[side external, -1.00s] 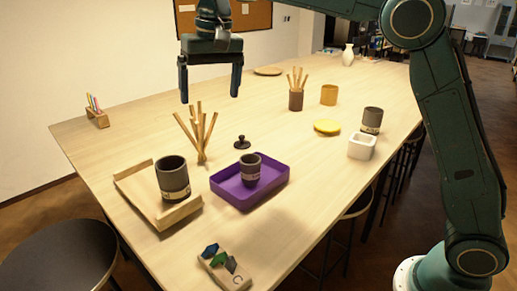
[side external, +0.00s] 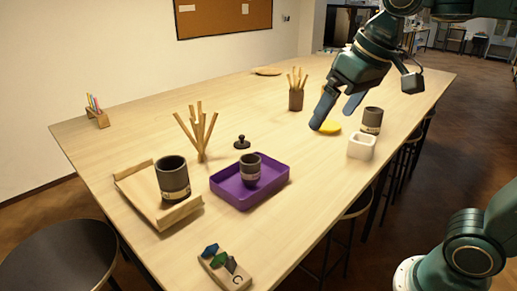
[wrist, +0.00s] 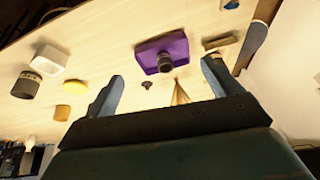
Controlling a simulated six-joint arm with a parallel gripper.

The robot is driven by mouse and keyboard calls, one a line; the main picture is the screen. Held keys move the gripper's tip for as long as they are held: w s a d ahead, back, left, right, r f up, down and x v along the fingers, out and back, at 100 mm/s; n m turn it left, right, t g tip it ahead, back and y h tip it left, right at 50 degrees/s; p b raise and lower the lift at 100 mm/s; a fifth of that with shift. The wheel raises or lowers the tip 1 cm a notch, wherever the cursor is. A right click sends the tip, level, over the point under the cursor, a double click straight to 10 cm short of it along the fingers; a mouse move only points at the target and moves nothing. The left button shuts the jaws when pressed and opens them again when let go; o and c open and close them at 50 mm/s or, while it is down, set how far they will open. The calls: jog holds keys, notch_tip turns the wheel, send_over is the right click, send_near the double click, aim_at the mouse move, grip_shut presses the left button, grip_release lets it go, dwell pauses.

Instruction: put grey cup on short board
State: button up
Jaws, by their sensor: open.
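Three dark grey cups with pale bands show. A large one (side external: 173,178) stands upright on a pale wooden board with raised ends (side external: 180,213) at the front left. A small one (side external: 250,168) stands in a purple tray (side external: 240,202). Another (side external: 372,120) stands at the right, behind a white square bowl. I cannot tell which board is the short one; a small board with coloured tiles (side external: 236,279) lies at the front. My gripper (side external: 335,117) is open and empty, above the right half of the table. In the wrist view, the purple tray (wrist: 150,47) appears between my fingers (wrist: 163,70).
The white bowl (side external: 362,146) and a yellow disc (side external: 330,129) are near my gripper. Wooden sticks (side external: 199,135) stand upright behind the purple tray, beside a black knobbed object (side external: 242,142). A brown holder with sticks (side external: 296,99) is farther back.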

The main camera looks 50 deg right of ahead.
jog(key=s+d+f+n+t, duration=0.1)
jog(key=s+f, duration=0.6)
jog(key=s, duration=0.2)
jog(key=shift+s+d+f, duration=0.3)
jog(key=shift+s+d, duration=0.05)
jog(key=shift+d, duration=0.05)
